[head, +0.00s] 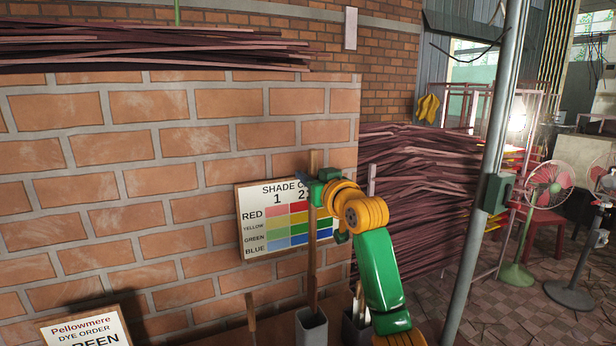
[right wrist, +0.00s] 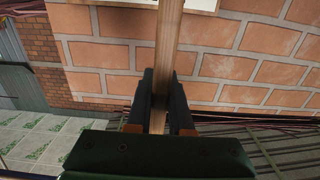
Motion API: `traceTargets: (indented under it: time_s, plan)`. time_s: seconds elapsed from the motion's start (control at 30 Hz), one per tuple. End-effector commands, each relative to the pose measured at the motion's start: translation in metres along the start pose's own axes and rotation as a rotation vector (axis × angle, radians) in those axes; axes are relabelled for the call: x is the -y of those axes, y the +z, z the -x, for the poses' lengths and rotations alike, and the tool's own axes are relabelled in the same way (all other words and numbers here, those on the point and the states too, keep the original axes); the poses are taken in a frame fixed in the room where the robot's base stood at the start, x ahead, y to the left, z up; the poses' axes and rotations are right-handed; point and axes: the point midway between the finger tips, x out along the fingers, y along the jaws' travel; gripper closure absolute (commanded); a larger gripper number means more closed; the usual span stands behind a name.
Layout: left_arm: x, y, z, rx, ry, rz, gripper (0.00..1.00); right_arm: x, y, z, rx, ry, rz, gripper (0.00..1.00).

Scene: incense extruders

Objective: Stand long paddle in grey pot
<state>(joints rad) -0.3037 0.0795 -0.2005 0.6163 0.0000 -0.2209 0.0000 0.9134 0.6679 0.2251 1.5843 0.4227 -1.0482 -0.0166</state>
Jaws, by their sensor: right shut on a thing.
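The long paddle (head: 313,265) is a tall wooden stick, upright in front of the brick wall. It also shows in the right wrist view (right wrist: 167,40), running between the fingers. My right gripper (head: 318,190) is shut on its upper part; the fingers show on both sides of it in the wrist view (right wrist: 161,100). A grey pot (head: 312,332) stands directly below, at the bottom edge of the head view. The paddle's lower end meets the pot's mouth; I cannot tell how deep it sits. My left gripper is not in view.
A second pot (head: 354,334) with sticks stands just right, partly hidden by my arm. A shorter wooden stick (head: 250,312) stands to the left. A shade card (head: 257,240) hangs on the wall behind. A sign (head: 85,330) is at lower left; a metal pole (head: 485,180) rises at right.

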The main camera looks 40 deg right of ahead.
Motion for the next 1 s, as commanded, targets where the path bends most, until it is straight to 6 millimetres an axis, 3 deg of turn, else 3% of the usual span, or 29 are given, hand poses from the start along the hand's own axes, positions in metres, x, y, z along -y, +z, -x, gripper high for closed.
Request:
traceTargets:
  time_s: [0.1, 1.0]
  plan:
    - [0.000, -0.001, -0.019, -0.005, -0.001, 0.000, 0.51, 0.000, 0.019, 0.000, -0.001, 0.000, 0.000, 1.00]
    - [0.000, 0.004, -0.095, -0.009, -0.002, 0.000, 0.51, 0.000, 0.118, -0.001, 0.000, 0.000, 0.000, 1.00]
